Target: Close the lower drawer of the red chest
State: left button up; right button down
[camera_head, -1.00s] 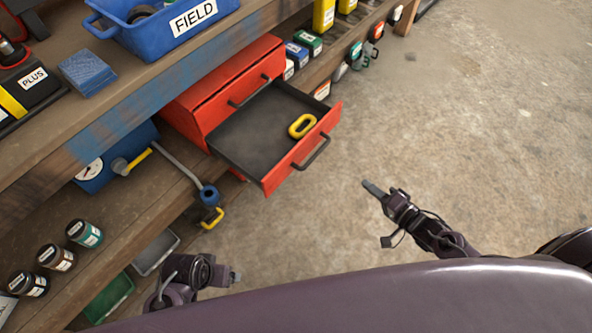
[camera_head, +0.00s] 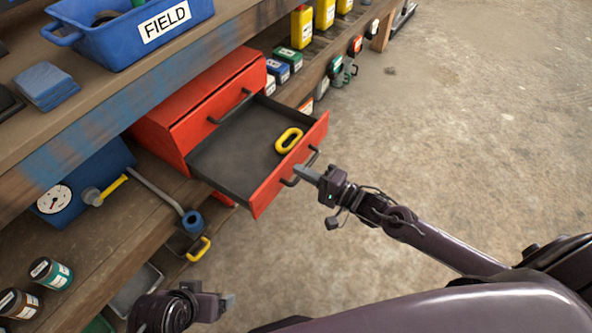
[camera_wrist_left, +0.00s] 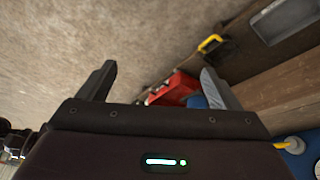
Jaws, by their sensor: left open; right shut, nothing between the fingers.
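The red chest (camera_head: 163,122) sits on the lower shelf, and it also shows small in the left wrist view (camera_wrist_left: 178,86). Its lower drawer (camera_head: 272,187) is pulled far out, with a yellow ring-shaped item (camera_head: 288,140) inside. The upper drawer is shut. My right gripper (camera_head: 306,174) is shut and empty, its tips at the dark handle (camera_head: 292,182) on the drawer front; I cannot tell whether they touch. My left gripper (camera_head: 228,302) is low at the bottom left, away from the chest. Its fingers are open and empty in the left wrist view (camera_wrist_left: 158,85).
A blue FIELD bin (camera_head: 115,35) and a blue block (camera_head: 46,86) stand on the upper shelf above the chest. A blue pump with a gauge (camera_head: 72,192) is left of the chest. Yellow bottles (camera_head: 302,28) stand behind. The concrete floor at right is clear.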

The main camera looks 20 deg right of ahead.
aim_at(286, 163)
pick_arm(q)
jog(key=shift+w+d+t, duration=0.15)
jog(key=shift+d+t, duration=0.15)
jog(key=shift+d, duration=0.1)
pick_arm(e)
jog(key=shift+x, duration=1.25)
